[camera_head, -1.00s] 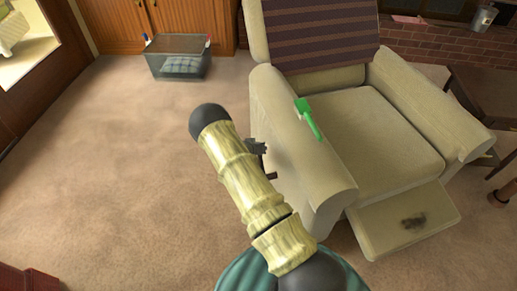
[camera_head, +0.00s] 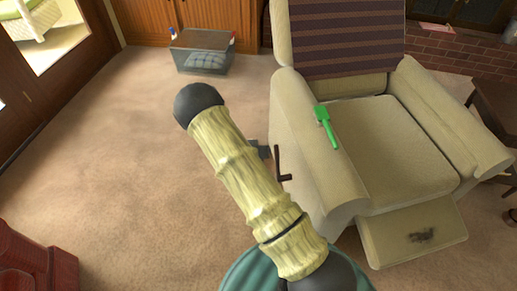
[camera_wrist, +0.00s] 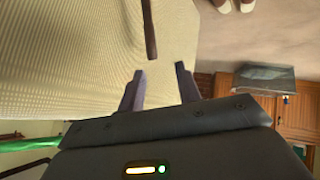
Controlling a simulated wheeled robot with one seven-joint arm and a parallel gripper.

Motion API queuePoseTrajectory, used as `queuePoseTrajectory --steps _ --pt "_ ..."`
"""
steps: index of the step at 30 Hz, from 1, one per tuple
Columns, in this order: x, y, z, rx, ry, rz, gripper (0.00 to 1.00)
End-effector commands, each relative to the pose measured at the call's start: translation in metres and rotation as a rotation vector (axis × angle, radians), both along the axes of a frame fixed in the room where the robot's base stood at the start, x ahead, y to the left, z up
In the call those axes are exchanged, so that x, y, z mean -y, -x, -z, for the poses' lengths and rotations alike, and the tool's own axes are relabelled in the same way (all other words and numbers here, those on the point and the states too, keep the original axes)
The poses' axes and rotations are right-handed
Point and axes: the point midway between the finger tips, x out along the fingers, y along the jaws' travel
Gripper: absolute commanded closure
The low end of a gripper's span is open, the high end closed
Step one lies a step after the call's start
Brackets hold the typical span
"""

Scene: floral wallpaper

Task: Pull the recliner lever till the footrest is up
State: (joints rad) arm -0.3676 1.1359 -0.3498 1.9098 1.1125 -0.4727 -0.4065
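The cream recliner (camera_head: 318,185) stands right of centre in the head view. Its dark brown lever (camera_head: 281,165) is on the side of the left armrest, bent like a crank. The footrest (camera_head: 415,235) slants out low at the front, with a dark smudge on it. My gripper (camera_head: 261,149) is just left of the lever, partly hidden by my arm. In the wrist view my gripper (camera_wrist: 160,71) is open and empty, its two fingers apart. The lever (camera_wrist: 150,30) ends just beyond the fingertips, roughly between them, and no grip on it shows.
A green object (camera_head: 327,127) lies on the left armrest, and a striped cloth (camera_head: 345,40) covers the backrest. A clear bin (camera_head: 202,55) stands by the wooden cabinet. A dark red piece of furniture (camera_head: 25,265) is at the lower left. The carpet left of my arm is clear.

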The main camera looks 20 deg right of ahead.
Motion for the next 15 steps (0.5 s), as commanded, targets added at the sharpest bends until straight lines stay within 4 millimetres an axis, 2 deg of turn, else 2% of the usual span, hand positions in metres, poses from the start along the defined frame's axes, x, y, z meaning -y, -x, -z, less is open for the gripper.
queuePoseTrajectory --steps 1,5,15 --pt "-0.005 0.004 -0.009 0.0 0.0 0.0 0.66" --pt "-0.013 0.01 -0.017 -0.001 0.001 0.0 0.66" --pt "-0.017 0.013 -0.019 -0.001 0.002 -0.001 0.66"
